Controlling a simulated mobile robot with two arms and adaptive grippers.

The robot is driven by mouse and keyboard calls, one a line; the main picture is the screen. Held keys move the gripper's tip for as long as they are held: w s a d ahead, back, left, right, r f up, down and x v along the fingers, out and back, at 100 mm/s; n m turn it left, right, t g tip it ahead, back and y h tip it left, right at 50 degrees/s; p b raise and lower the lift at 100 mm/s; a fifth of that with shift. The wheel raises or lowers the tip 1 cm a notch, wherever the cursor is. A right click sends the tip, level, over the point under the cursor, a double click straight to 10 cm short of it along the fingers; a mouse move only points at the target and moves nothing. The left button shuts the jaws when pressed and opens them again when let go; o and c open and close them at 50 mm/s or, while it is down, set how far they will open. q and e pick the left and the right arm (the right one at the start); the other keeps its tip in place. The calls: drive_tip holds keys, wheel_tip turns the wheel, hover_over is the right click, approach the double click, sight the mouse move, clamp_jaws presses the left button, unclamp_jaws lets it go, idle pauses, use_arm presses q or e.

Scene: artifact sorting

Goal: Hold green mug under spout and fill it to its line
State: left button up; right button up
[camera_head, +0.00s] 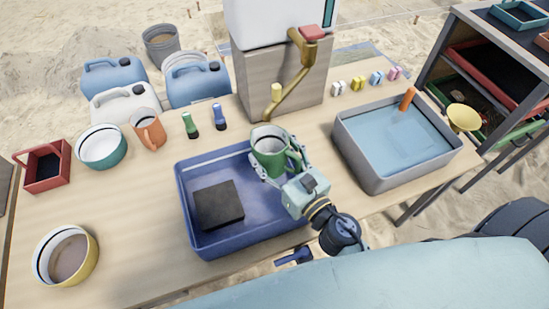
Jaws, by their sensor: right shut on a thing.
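The green mug (266,155) is upright in my right gripper (277,167), above the back right part of a blue tray (183,205). The gripper is shut around the mug's body, and the arm comes in from the lower right. The brass spout (285,97) comes down from a tap with a red top (311,33) on the white tank (272,18). Its lower end shows just above the mug's rim in the picture; I cannot tell if it is exactly over the opening. No stream shows. The fill level and the line are too small to tell. My left gripper is out of view.
A dark block (219,205) lies in the blue tray. A grey basin of water (350,150) stands to the right. An orange mug (148,130), a teal bowl (103,160), a yellow bowl (80,270) and blue jugs (115,78) are left. The front left table is mostly clear.

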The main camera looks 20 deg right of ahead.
sight(270, 138)
drive_tip(key=w, duration=0.1)
drive_tip(key=w+p, duration=0.1)
drive_tip(key=shift+w+d+r, duration=0.1)
drive_tip(key=shift+w+d, duration=0.2)
drive_tip(key=shift+w, duration=0.1)
drive_tip(key=shift+w+d, duration=0.2)
drive_tip(key=shift+w, duration=0.8)
